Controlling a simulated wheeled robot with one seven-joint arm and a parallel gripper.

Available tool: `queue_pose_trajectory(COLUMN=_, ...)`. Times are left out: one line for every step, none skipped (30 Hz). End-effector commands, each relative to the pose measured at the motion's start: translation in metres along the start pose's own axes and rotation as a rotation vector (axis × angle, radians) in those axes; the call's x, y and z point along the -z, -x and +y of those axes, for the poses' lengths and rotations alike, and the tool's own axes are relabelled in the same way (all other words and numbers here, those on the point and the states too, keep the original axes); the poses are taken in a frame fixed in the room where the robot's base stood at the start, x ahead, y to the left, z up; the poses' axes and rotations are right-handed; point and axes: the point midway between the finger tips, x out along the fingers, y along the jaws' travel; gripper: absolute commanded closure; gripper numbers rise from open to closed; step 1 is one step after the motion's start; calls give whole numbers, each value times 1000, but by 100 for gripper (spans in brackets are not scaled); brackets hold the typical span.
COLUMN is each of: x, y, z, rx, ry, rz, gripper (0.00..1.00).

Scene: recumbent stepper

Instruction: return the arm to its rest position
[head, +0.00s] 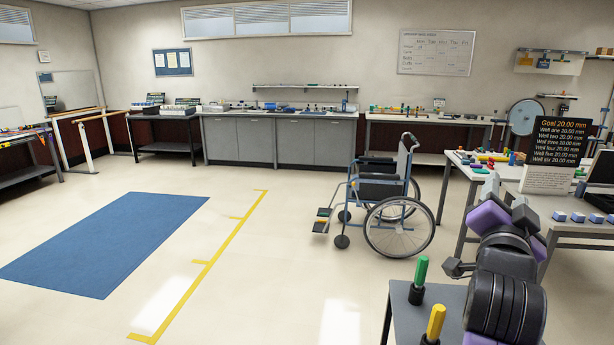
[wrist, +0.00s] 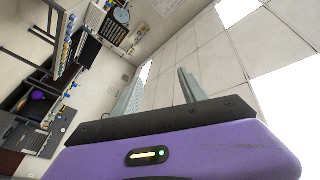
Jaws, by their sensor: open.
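My arm, with purple and black links, rises at the lower right of the head view, folded close to the camera. My gripper (head: 505,193) is at its top, with two grey fingers pointing up. In the wrist view my gripper (wrist: 160,92) shows both fingers apart with nothing between them. Beyond the fingers are only wall and ceiling panels (wrist: 205,50), seen tilted. The gripper touches nothing that I can see.
A grey table (head: 405,318) with a green-handled peg (head: 420,272) and a yellow-handled peg (head: 436,322) stands left of my arm. A bench (head: 570,228) with a dark sign (head: 547,137) is behind it. A wheelchair (head: 385,190) stands mid-floor. Floor around the blue mat (head: 105,240) is clear.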

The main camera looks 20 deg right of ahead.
Motion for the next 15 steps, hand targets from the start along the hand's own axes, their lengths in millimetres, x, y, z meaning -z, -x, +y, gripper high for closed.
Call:
queue_pose_trajectory(x=-5, y=9, z=-11, rx=78, ry=80, rz=15, gripper=50)
queue_pose_trajectory(x=-7, y=15, z=-18, rx=124, ry=121, rz=25, gripper=50)
queue_pose_trajectory(x=-12, y=24, z=-27, rx=183, ry=172, rz=36, gripper=50)
queue_pose_trajectory(x=-15, y=31, z=-34, rx=227, ry=209, rz=44, gripper=50)
queue_pose_trajectory(x=-19, y=39, z=-39, rx=269, ry=245, rz=51, gripper=50)
queue_pose_trajectory(x=-26, y=50, z=-45, rx=325, ry=289, rz=58, gripper=50)
queue_pose_trajectory(x=-32, y=58, z=-50, rx=366, ry=320, rz=63, gripper=50)
queue_pose_trajectory(x=-37, y=68, z=-53, rx=405, ry=349, rz=66, gripper=50)
queue_pose_trajectory(x=-45, y=80, z=-56, rx=456, ry=385, rz=70, gripper=50)
queue_pose_trajectory(x=-50, y=90, z=-58, rx=494, ry=411, rz=72, gripper=50)
queue_pose_trajectory(x=-57, y=100, z=-60, rx=530, ry=434, rz=72, gripper=50)
queue_pose_trajectory(x=-65, y=114, z=-61, rx=577, ry=463, rz=71, gripper=50)
queue_pose_trajectory(x=-71, y=124, z=-60, rx=610, ry=482, rz=69, gripper=50)
queue_pose_trajectory(x=-77, y=135, z=-60, rx=643, ry=500, rz=66, gripper=50)
queue_pose_trajectory(x=-84, y=150, z=-58, rx=685, ry=522, rz=61, gripper=50)
